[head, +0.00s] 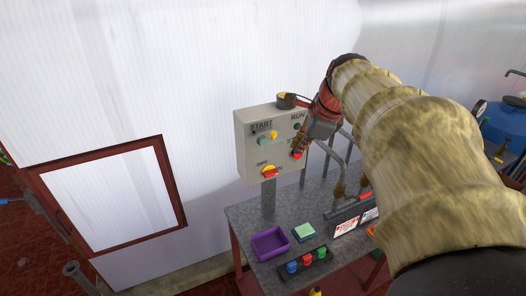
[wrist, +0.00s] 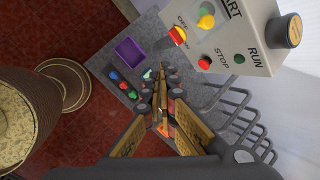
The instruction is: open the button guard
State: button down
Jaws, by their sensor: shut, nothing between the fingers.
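A grey control box (head: 250,150) stands on a post above the bench. Its START position has a green button (head: 263,141) with a yellow piece (head: 274,135) beside it, likely the guard; whether it is open or shut I cannot tell. The yellow piece also shows in the wrist view (wrist: 206,21). A red and yellow OFF/ON switch (head: 268,171) sits below. My gripper (head: 298,150) is at the box's right side, partly covering the STOP label. In the wrist view my gripper (wrist: 162,78) is shut and empty, apart from the START button.
The red STOP button (wrist: 204,63) and RUN lamp (wrist: 239,58) are near my fingers. A beacon (head: 287,100) tops the box. Metal pipes stand right of the box.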

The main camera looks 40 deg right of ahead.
aim_at(270, 135)
jog(key=w+d+f+m+t, duration=0.1)
jog(key=w+f+m, duration=0.7)
jog(key=f+m, duration=0.15)
jog(key=shift+m+h, duration=0.25)
jog(key=shift+h, duration=0.05)
jog(key=r, duration=0.1)
jog(key=w+r+p, duration=0.1)
jog(key=r, duration=0.1)
jog(key=w+r, duration=0.1)
jog(key=shift+d+r, duration=0.15)
jog(key=shift+d, duration=0.15)
jog(key=shift+r+p, duration=0.15)
jog(key=shift+p, duration=0.2)
